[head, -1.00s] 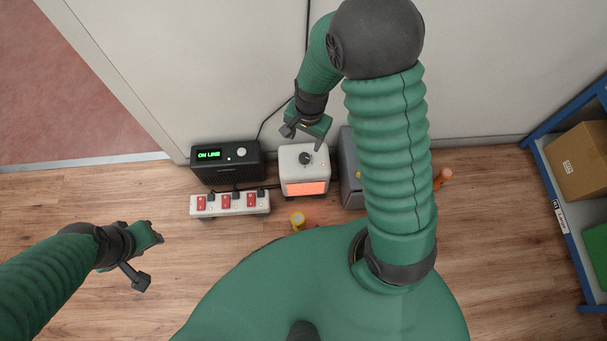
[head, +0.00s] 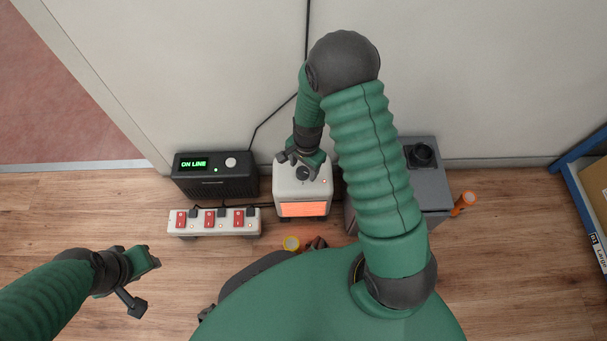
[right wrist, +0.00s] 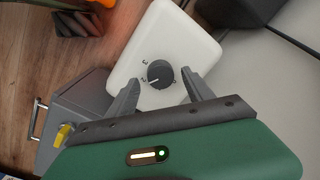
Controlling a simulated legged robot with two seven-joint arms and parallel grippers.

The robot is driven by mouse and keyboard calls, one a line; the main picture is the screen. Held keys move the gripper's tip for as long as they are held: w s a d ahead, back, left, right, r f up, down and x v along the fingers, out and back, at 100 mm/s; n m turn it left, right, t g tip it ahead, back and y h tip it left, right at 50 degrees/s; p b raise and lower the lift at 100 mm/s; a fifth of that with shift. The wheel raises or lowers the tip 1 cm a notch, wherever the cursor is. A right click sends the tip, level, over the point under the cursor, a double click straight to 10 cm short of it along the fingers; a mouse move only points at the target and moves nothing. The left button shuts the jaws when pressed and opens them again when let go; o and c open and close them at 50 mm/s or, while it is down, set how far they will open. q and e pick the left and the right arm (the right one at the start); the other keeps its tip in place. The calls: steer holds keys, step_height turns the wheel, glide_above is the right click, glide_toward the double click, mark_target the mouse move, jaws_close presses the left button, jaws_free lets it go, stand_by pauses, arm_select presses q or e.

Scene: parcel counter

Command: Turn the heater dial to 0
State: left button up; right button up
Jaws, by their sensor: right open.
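The heater (head: 314,196) is a small white box on the floor by the wall, its front panel glowing orange. Its dark round dial (head: 302,173) is on top; in the right wrist view the dial (right wrist: 160,74) has a pale pointer line toward the lower left, among small marks too small to read surely. My right gripper (head: 299,160) is open over the heater's top, its fingers apart on either side of the dial in the right wrist view (right wrist: 161,84). I cannot tell whether they touch it. My left gripper (head: 143,281) is open and empty, away to the left.
A black unit (head: 214,187) reading "ON LINE" stands left of the heater, behind a power strip (head: 250,223) with red switches. A grey cabinet (head: 432,190) stands close on the right.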

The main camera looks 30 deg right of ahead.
steer(key=shift+w+a+f, duration=0.1)
steer(key=shift+a+f, duration=0.15)
steer(key=shift+f, duration=0.35)
arm_select(q)
steer(key=shift+a+f, duration=0.3)
steer(key=shift+f, duration=0.2)
steer(key=shift+d+r, duration=0.1)
steer(key=shift+d, duration=0.05)
arm_select(e)
steer(key=shift+d, duration=0.1)
steer(key=shift+c, duration=0.4)
jaws_close()
arm_select(q)
steer(key=shift+r, duration=0.1)
